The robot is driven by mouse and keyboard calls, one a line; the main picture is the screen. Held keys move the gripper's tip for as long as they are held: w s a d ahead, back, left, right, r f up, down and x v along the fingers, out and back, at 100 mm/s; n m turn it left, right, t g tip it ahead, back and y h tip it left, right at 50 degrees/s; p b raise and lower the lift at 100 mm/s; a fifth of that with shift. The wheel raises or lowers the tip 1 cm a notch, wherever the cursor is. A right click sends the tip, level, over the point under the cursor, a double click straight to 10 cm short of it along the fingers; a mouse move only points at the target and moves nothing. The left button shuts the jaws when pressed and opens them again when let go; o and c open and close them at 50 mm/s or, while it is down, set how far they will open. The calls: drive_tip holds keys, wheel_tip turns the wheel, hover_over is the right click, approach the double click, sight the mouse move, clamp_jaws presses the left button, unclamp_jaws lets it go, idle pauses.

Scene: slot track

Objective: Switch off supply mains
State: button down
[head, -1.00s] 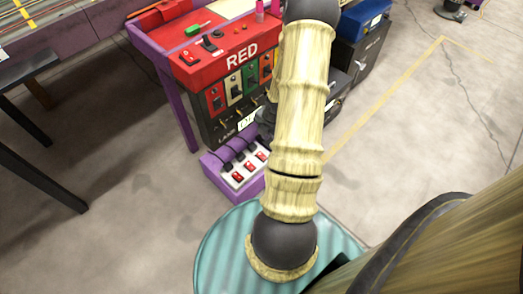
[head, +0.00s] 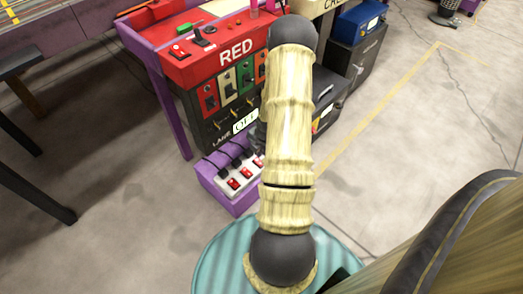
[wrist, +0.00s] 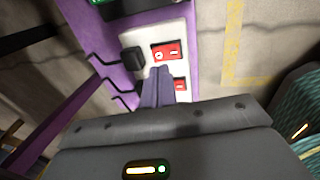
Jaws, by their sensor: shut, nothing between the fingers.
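A white power strip (head: 225,176) with red rocker switches and black plugs sits on a low purple base (head: 232,204) below the control box. Two red switches (head: 233,184) (head: 246,172) show clearly in the head view, and a third is partly behind my arm. In the wrist view one red switch (wrist: 167,52) lies just beyond my gripper (wrist: 160,72), and another red switch (wrist: 180,84) lies just right of the fingers. The fingers are shut and empty, over the white strip. I cannot tell whether they touch it. In the head view my arm mostly hides the gripper.
A control box (head: 225,55) marked RED, with coloured switch panels and a LANE OFF card (head: 245,122), stands above the strip. A black plug (wrist: 132,60) and cords are close left of the fingers. Black boxes stand to the right.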

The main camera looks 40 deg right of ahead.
sight(256, 160)
drive_tip(key=b+x, duration=0.2)
drive_tip(key=x, duration=0.2)
drive_tip(key=shift+f, duration=0.1)
drive_tip(key=shift+w, duration=0.15)
drive_tip(key=shift+w, duration=0.2)
drive_tip(key=shift+s, duration=0.2)
drive_tip(key=shift+s+d+p, duration=0.1)
drive_tip(key=shift+s+p, duration=0.3)
drive_tip(key=shift+s, duration=0.5)
drive_tip(key=p+v, duration=1)
drive_tip(key=v, duration=0.7)
drive_tip(key=shift+r, duration=0.3)
